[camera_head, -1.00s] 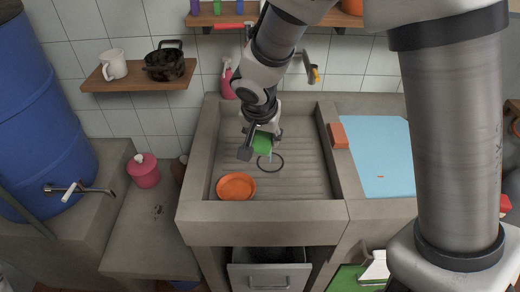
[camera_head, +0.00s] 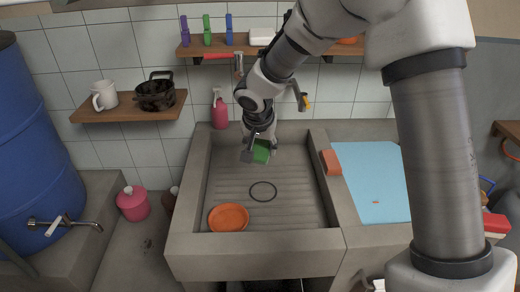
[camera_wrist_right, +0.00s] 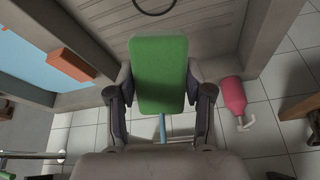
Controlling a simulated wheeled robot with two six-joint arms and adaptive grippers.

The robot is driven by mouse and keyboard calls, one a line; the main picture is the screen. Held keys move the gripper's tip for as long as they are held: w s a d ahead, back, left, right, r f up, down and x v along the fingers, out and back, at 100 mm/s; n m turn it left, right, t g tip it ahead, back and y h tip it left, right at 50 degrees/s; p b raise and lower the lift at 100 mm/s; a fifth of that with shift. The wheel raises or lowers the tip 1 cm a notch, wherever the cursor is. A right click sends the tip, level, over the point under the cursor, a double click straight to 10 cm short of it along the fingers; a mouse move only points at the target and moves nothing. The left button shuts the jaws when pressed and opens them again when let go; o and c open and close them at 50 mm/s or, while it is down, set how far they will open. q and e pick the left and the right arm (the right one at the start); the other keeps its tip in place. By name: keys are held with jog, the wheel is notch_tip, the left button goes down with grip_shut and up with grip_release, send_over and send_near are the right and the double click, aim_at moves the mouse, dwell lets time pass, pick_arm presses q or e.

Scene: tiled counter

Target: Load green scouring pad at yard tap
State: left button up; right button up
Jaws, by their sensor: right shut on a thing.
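My right gripper (camera_head: 257,152) is shut on the green scouring pad (camera_head: 262,151) above the back part of the grey sink basin (camera_head: 286,213). In the right wrist view the pad (camera_wrist_right: 159,73) sits upright between the two fingers of the gripper (camera_wrist_right: 160,100). The pad partly hides behind the gripper in the head view. A wall tap (camera_head: 303,95) shows behind my right arm, to the right of the gripper. My left gripper is out of view.
An orange bowl (camera_head: 229,217) and a dark ring (camera_head: 263,191) lie in the basin. An orange-red block (camera_head: 331,162) rests on the right rim beside a light blue mat (camera_head: 372,181). A pink bottle (camera_head: 219,112) stands behind the basin. Shelves hang above.

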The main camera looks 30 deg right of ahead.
dwell(0.3)
jog(key=shift+s+a+f+b, duration=0.1)
jog(key=shift+s+a+b, duration=0.35)
jog(key=shift+s+a, duration=0.2)
jog(key=s+a, duration=0.4)
jog(key=shift+s+a, duration=0.15)
jog(key=shift+s, duration=0.15)
dwell(0.9)
jog(key=s+a+r+p, duration=0.3)
jog(key=r+p, duration=0.1)
jog(key=p, duration=0.2)
jog(key=shift+s+a, duration=0.2)
jog(key=shift+s, duration=0.15)
